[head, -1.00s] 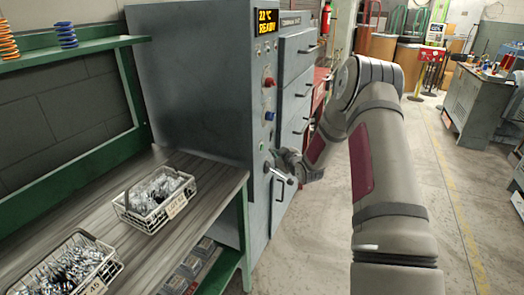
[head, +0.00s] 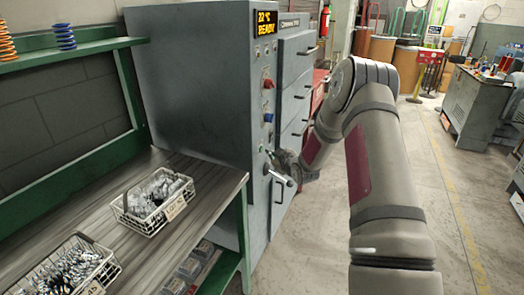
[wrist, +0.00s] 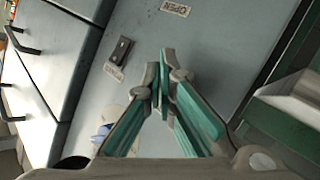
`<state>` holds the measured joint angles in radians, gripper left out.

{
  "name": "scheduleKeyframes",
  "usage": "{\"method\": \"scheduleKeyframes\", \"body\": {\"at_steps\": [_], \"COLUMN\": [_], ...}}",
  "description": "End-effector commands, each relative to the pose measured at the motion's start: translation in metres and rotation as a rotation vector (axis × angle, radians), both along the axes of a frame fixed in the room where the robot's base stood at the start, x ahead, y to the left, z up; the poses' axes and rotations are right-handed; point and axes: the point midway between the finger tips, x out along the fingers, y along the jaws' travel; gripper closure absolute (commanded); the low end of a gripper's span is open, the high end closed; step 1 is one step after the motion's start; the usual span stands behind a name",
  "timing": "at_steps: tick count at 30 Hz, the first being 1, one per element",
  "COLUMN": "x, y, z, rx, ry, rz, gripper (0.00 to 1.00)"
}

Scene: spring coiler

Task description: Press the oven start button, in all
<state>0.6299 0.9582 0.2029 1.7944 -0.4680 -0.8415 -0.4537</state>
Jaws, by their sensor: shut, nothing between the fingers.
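The grey oven cabinet (head: 200,85) stands at the centre left in the head view, its lit display (head: 266,22) reading 22 °C and READY. Below the display its narrow panel carries a red control (head: 268,83) and a blue control (head: 268,117). A small, faint control (head: 262,148) sits lower, close to my gripper; I cannot read which one is the start button. My gripper (head: 271,157) is shut and empty, in front of the lower panel. In the wrist view my closed fingers (wrist: 163,88) point at a pale grey panel (wrist: 215,50); contact cannot be told.
A silvery handle (head: 280,178) sticks out just below my gripper. Drawers with handles (head: 298,97) lie right of the panel. A bench (head: 100,215) with two wire baskets of metal parts (head: 152,200) stands at the left. Open floor (head: 440,220) is at the right.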

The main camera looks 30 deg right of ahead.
Motion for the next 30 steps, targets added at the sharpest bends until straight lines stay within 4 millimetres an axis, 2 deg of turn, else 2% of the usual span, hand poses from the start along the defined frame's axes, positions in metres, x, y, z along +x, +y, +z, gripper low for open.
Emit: {"method": "scheduleKeyframes", "body": {"at_steps": [30], "x": [0.0067], "y": [0.0053], "z": [0.0001], "rx": [0.0], "ry": [0.0], "rz": [0.0], "gripper": [1.0]}}
